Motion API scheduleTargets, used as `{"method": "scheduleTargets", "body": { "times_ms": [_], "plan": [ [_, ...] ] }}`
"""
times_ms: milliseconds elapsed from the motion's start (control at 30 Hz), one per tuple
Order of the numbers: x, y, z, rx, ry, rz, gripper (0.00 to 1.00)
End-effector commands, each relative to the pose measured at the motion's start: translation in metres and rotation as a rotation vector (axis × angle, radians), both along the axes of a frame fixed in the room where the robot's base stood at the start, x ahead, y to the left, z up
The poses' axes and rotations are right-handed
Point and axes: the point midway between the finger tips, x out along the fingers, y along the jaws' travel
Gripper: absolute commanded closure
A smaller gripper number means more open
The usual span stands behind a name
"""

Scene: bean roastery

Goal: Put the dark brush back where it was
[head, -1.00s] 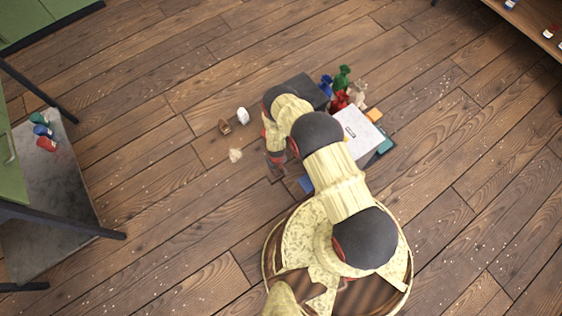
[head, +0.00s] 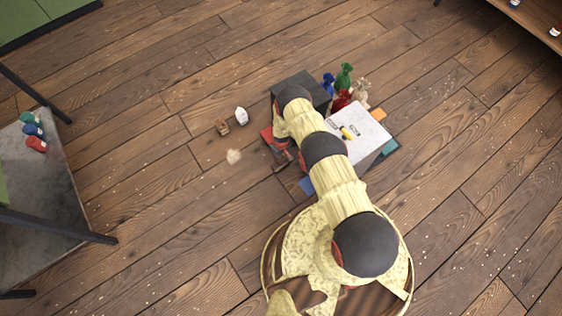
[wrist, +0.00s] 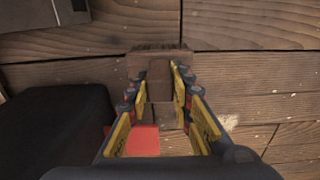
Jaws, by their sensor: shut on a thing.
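My gripper (wrist: 160,88) is shut on a brown, wooden-looking brush (wrist: 152,62) in the wrist view. Its wide block shows beyond the fingertips and a narrower part lies between the yellow pads. In the head view my gripper (head: 282,154) is left of the pale box, over the floor, and the brush is too small there to make out clearly. A red flat patch (wrist: 143,141) shows below the fingers in the wrist view. Whether the brush touches anything beneath it I cannot tell.
A dark box (head: 305,84) and a pale-topped box (head: 371,128) stand beside my arm, with several coloured sacks (head: 344,76) behind. A small brown object (head: 222,127), a white object (head: 241,115) and a beige pile (head: 233,157) lie on open floor at left.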

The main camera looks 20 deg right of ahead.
Motion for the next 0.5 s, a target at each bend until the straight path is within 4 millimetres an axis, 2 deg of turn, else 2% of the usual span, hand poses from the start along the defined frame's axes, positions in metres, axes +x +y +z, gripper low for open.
{"method": "scheduleTargets", "body": {
  "times_ms": [167, 367, 500],
  "plan": [
    [0.007, -0.004, -0.009, 0.000, -0.001, -0.001, 1.00],
    [0.006, -0.004, -0.037, 0.000, 0.000, 0.000, 1.00],
    [0.008, -0.004, -0.038, 0.000, -0.002, 0.000, 1.00]
  ]
}}
